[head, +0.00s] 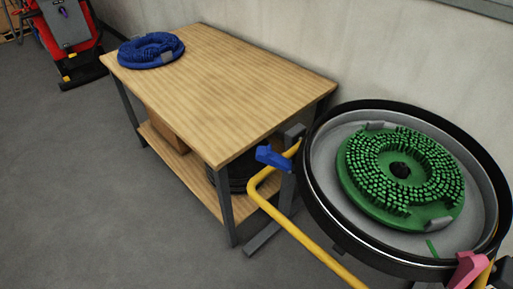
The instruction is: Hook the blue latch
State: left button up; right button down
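The blue latch (272,157) is near the middle of the head view, left of the round deck's black rim. It sits by the upper end of a yellow bar (305,240) and sticks out to the left, toward the workbench. From here I cannot tell whether it is hooked on anything. The round deck (325,212) is tilted toward me, its grey inside facing up, with a green bristle brush (400,172) in it. A pink latch (467,270) shows at the deck's lower right edge, partly cut off. Neither of my grippers is in view.
A wooden workbench (225,80) stands left of the deck, close to the blue latch. A blue brush (150,50) lies on its far left corner; a cardboard box (167,128) is on its lower shelf. A red and grey machine (68,35) stands behind. The left floor is clear.

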aim_at(265, 155)
jog(key=i+j+z, duration=0.1)
jog(key=z, duration=1.1)
jog(key=j+z, duration=0.35)
jog(key=j, duration=0.15)
jog(key=j+z, duration=0.35)
jog(key=j, duration=0.15)
jog(key=k+j+z, duration=0.1)
jog(key=j+z, duration=0.25)
jog(key=j, duration=0.15)
jog(key=k+j+z, duration=0.1)
jog(key=j+z, duration=0.25)
jog(key=j, duration=0.1)
